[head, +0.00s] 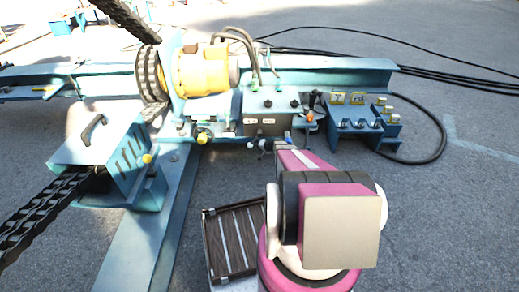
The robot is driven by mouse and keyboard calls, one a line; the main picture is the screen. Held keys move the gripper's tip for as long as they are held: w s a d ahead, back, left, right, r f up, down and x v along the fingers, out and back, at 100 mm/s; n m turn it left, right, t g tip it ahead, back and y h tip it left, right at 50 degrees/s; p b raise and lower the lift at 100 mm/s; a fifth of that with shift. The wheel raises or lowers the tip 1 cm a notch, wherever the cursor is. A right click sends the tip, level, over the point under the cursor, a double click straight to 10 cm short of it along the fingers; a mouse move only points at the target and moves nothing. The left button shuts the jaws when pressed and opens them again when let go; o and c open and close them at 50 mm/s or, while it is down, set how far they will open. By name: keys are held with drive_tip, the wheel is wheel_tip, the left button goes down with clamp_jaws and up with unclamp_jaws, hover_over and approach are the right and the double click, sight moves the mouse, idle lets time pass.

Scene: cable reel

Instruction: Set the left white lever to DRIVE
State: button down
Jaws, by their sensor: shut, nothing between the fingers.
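The blue-grey control box (268,105) stands in front of the yellow motor, with black knobs on top and small pale labels on its front face. Small pale and blue lever ends (262,144) stick out at the box's lower front edge. They are too small to tell the left white lever for certain or read its setting. My magenta and white arm reaches forward from the lower right. My gripper (283,143) is at the arm's far end, close to the lower right front of the box. It is small, partly hidden by my arm, and shut with nothing held. I cannot tell whether it touches a lever.
The yellow motor (203,70) and a black chain wheel stand behind and left. A blue chain housing (110,160) is at left. A blue stepped rack (362,118) with yellow tags and an orange knob (309,116) are right of the box. Open asphalt lies at right.

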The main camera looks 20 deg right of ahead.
drive_tip(key=shift+w+a+r+y, duration=0.15)
drive_tip(key=shift+a+y, duration=0.35)
drive_tip(key=shift+t, duration=0.3)
drive_tip(key=s+a+r+n+g, duration=0.1)
drive_tip(key=s+a+r+g, duration=0.1)
drive_tip(key=s+a+r, duration=0.6)
drive_tip(key=s+a+r+n+g, duration=0.2)
drive_tip(key=s+a+r, duration=0.45)
drive_tip(key=r, duration=0.35)
drive_tip(key=s+d+r+n+g+h, duration=0.1)
drive_tip(key=s+r+g+h, duration=0.1)
drive_tip(key=s+r+h, duration=0.2)
drive_tip(key=s+d+r+n+g+h, duration=0.1)
drive_tip(key=s+r+g+h, duration=0.2)
drive_tip(key=s+r, duration=0.7)
drive_tip(key=s+h, duration=0.2)
drive_tip(key=s, duration=0.6)
drive_tip(key=shift+s+r, duration=0.2)
drive_tip(key=shift+s, duration=0.05)
